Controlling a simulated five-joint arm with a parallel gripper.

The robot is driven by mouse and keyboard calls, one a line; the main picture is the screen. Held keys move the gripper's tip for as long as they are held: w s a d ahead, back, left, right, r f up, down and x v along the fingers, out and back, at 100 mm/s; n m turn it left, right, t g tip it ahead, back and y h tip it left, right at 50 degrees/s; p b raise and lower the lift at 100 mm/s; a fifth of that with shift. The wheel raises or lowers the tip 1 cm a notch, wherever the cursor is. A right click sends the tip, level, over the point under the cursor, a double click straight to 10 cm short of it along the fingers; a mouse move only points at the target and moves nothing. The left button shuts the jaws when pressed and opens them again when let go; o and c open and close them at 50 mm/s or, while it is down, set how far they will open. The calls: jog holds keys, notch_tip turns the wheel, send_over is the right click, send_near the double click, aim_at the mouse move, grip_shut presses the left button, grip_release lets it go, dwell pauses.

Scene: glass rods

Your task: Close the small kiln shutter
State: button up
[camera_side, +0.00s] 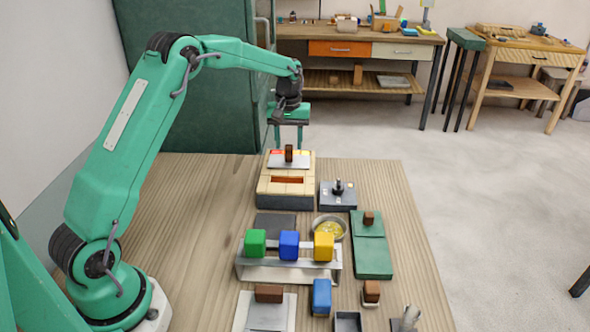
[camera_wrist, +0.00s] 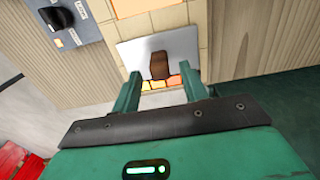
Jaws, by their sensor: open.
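The small kiln (camera_side: 263,188) is a cream brick block on a dark base, with a slot in its front. Its shutter (camera_side: 275,163) is a grey metal plate on top with an upright brown handle (camera_side: 289,153). Red and yellow glow shows behind the plate. In the wrist view the shutter (camera_wrist: 133,58) leaves a glowing orange strip (camera_wrist: 162,82) uncovered along its edge nearest my gripper. My gripper (camera_side: 288,142) is open and points down at the kiln's far side. In the wrist view its fingers (camera_wrist: 161,80) flank the strip, with the brown handle (camera_wrist: 160,65) just ahead, apparently not gripped.
A grey box with a black knob (camera_side: 338,192) stands right of the kiln. Nearer are a rack (camera_side: 288,271) with green, blue and yellow blocks, a bowl (camera_side: 331,227) and a green case (camera_side: 372,257).

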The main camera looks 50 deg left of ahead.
aim_at(289, 146)
jog(key=shift+f, duration=1.7)
grip_shut()
